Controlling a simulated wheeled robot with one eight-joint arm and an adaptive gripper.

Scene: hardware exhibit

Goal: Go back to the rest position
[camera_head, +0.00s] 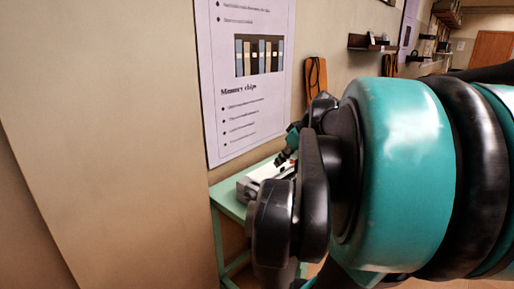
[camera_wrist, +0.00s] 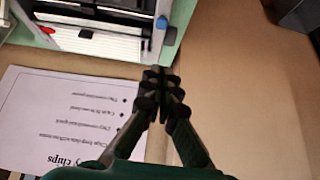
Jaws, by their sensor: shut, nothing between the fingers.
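My gripper (camera_wrist: 160,80) shows in the wrist view with its dark fingertips together and nothing between them. It is in front of the wall, between the poster and the bare wall to the right. In the head view my teal and black arm fills the right half and hides much of the room. Part of my gripper (camera_head: 286,158) shows beyond the arm, close to the device on the green table.
A green table (camera_head: 228,204) stands against the wall with a white device (camera_head: 262,178) on it; the device also shows in the wrist view (camera_wrist: 100,42). A "Memory chips" poster (camera_head: 243,115) hangs above. Wall shelves (camera_head: 370,43) are farther back. Bare wall lies left.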

